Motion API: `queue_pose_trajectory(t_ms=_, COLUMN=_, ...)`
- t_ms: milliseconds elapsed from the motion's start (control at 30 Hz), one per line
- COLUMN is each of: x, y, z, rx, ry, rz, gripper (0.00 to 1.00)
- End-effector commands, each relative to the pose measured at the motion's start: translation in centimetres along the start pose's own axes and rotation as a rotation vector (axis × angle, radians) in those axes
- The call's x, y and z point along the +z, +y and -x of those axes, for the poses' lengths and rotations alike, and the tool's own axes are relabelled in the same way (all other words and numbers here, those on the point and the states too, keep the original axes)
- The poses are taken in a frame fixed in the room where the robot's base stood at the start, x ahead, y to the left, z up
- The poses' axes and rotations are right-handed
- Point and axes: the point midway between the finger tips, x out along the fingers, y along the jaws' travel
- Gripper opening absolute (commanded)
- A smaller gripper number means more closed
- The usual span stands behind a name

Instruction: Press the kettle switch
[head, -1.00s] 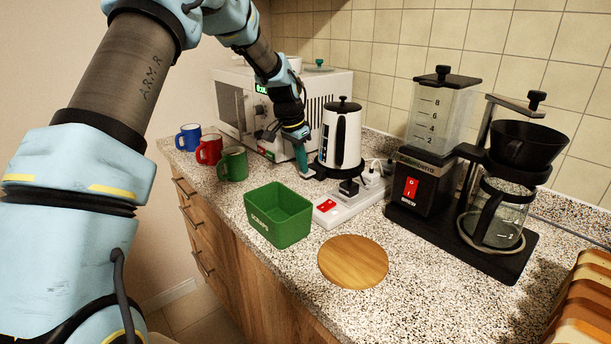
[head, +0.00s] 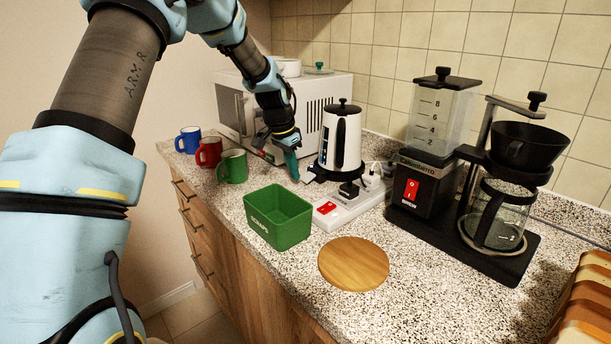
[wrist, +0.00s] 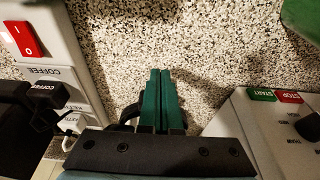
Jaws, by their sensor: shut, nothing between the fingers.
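The white kettle (head: 340,138) with a black lid and handle stands upright on its black base on the counter. A small black tab (head: 309,177) sticks out at the base's left side; I cannot tell for sure that it is the kettle switch. My gripper (head: 295,178) points down just left of the kettle base, with a small gap to the tab. In the wrist view my gripper's green fingers (wrist: 160,72) are shut together and empty above the speckled counter. A dark curved part shows left of the fingers, and the kettle itself is mostly hidden there.
A power strip (head: 335,211) with a red switch (head: 327,208) and plugs lies in front of the kettle. The microwave (head: 318,95) stands behind my gripper. A green bin (head: 278,217), several mugs and a coffee maker (head: 425,180) are nearby.

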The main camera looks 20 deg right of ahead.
Motion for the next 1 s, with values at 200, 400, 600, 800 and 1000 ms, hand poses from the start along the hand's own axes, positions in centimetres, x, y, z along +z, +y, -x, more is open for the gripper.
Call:
queue_pose_trajectory(t_ms=200, x=-0.1, y=0.0, z=0.0, rx=0.000, ry=0.001, rz=-0.001, gripper=0.00)
queue_pose_trajectory(t_ms=400, x=-0.1, y=-0.1, z=2.0, rx=-0.003, ry=0.004, rz=-0.001, gripper=0.00)
queue_pose_trajectory(t_ms=600, x=-0.1, y=-0.1, z=6.1, rx=-0.004, ry=0.005, rz=-0.001, gripper=0.00)
queue_pose_trajectory(t_ms=800, x=-0.1, y=0.0, z=9.3, rx=-0.002, ry=0.002, rz=-0.002, gripper=0.00)
queue_pose_trajectory(t_ms=1000, x=-0.1, y=0.0, z=10.6, rx=0.000, ry=0.000, rz=-0.001, gripper=0.00)
